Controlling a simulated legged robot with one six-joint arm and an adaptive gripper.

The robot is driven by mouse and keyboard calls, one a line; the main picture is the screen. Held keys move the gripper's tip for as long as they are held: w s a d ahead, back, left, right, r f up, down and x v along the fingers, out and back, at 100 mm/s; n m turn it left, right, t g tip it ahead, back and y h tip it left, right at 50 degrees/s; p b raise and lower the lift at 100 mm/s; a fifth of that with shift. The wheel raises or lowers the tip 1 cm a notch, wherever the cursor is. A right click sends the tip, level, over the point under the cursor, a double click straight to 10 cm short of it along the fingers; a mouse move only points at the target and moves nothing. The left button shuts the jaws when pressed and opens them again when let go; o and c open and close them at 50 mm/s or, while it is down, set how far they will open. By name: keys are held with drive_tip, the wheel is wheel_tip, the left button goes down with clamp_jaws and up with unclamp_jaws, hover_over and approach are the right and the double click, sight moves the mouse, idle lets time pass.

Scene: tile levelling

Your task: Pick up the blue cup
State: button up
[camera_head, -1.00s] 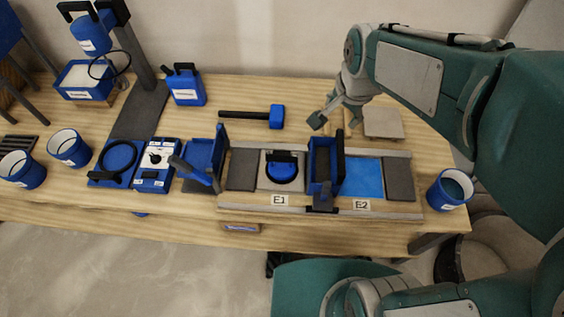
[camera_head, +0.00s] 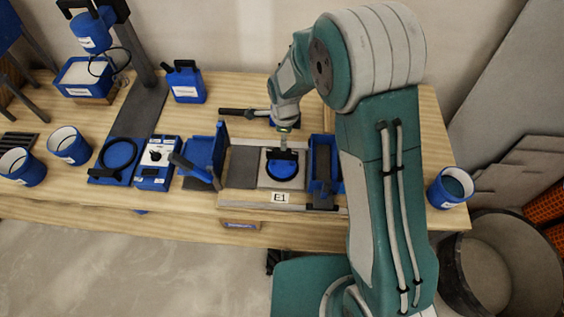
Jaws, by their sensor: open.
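Three blue cups stand on the wooden table. One blue cup (camera_head: 450,189), with dark contents, is at the right end, to the right of my arm. My gripper (camera_head: 284,130) points down over the middle of the table, just above a round blue tool with a black handle (camera_head: 281,172). It is far from all three cups and holds nothing that I can see. Its fingers are small and partly hidden.
The round tool sits on the tile at the E1 label (camera_head: 280,197). A blue trowel box (camera_head: 323,178) is right of it, partly behind my arm. A blue hammer lies behind my gripper, mostly hidden. A dial box (camera_head: 155,163) and blue jug (camera_head: 185,85) are left.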

sight(282, 155)
wheel_tip(282, 155, down, 3)
drive_tip(key=shift+f, duration=0.15)
drive_tip(key=f, duration=0.5)
drive_tip(key=shift+s+a+f, duration=0.1)
drive_tip(key=shift+s+a, duration=0.2)
drive_tip(key=shift+s, duration=0.05)
